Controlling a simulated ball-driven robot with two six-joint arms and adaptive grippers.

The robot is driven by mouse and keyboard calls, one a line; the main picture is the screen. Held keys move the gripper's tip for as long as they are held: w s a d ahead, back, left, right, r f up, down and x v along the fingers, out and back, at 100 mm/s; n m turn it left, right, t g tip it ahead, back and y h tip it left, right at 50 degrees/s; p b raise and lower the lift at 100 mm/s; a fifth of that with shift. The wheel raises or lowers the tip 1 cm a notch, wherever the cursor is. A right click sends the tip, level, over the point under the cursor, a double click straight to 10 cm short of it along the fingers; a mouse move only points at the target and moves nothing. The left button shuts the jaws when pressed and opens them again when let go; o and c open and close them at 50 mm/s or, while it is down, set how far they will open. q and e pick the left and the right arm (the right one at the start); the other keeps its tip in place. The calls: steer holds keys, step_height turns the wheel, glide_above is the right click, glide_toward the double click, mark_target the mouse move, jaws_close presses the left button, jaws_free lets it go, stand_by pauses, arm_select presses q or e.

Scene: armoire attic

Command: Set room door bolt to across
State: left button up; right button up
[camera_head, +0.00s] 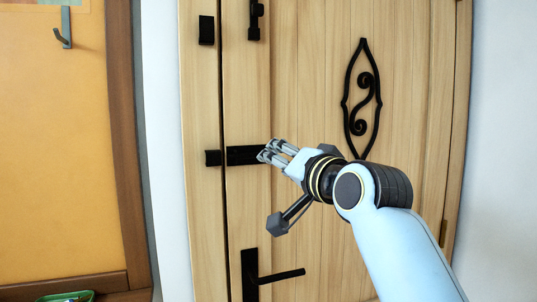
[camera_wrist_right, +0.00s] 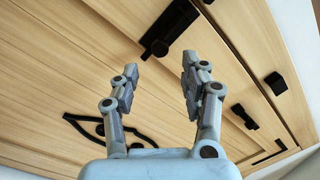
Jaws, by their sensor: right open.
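The bolt (camera_head: 255,20) is a narrow black bar on the light wooden door (camera_head: 310,60), standing upright near the top edge of the head view. Its black keeper (camera_head: 206,30) is on the frame strip to its left, apart from it. In the right wrist view the bolt (camera_wrist_right: 243,117) and keeper (camera_wrist_right: 275,83) appear at the right. My right gripper (camera_head: 268,150) is open and empty, well below the bolt, in front of a horizontal black lock plate (camera_head: 242,155). The wrist view shows its fingers (camera_wrist_right: 157,80) apart. My left gripper is not in view.
A small black keeper (camera_head: 212,157) sits left of the lock plate. A black lever handle (camera_head: 278,276) is below, and a scrolled black ornament (camera_head: 362,98) is on the door at right. A wall hook (camera_head: 64,30) hangs at far left.

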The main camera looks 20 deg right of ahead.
mark_target(255, 157)
steer(key=w, duration=0.5)
steer(key=w+a+p, duration=0.1)
steer(key=w, duration=0.1)
steer(key=shift+w, duration=0.25)
jaws_close()
